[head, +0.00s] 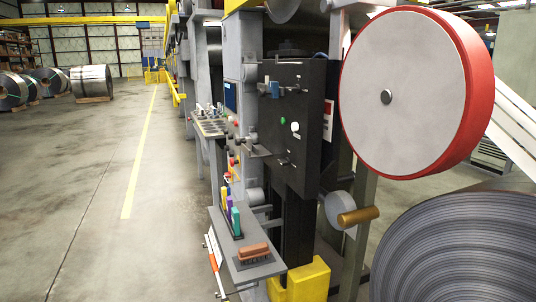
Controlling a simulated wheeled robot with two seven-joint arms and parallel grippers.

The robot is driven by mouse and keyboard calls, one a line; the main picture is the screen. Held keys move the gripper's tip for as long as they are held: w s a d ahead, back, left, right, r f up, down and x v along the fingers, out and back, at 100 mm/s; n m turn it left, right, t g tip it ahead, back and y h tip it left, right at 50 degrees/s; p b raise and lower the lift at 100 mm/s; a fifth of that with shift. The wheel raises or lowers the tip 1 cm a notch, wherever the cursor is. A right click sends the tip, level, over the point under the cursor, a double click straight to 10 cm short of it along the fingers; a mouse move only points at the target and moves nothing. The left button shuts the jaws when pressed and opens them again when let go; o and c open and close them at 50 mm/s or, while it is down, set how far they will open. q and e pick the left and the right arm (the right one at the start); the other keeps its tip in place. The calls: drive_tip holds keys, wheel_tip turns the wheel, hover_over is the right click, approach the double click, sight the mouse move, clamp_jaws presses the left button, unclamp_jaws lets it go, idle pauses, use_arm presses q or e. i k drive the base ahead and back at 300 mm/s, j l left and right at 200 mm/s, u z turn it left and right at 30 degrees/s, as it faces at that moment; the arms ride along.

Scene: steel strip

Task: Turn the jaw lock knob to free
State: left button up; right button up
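A dark upright panel (302,150) stands at the middle of the head view. It carries a white round part (295,127), a small green part (282,120), a handle-like part (284,160) low down and a blue-grey part (275,89) near the top. Labels are too small to read, so I cannot tell which of these, if any, is the jaw lock knob or how it is set. Neither of my grippers is in view.
A large red-rimmed roller (405,85) stands right of the panel, above a steel coil (465,250). A grey shelf (222,235) with coloured items and a brown block (253,251) juts out below. A button console (212,124) sits left. The floor (90,200) at left is clear.

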sight(286, 162)
drive_tip(key=i+j+z, duration=0.15)
drive_tip(key=i+j, duration=0.3)
drive_tip(key=i+j+z, duration=0.15)
drive_tip(key=i+j, duration=0.3)
drive_tip(key=i+j+z, duration=0.15)
drive_tip(key=i+j, duration=0.25)
drive_tip(key=j, duration=0.25)
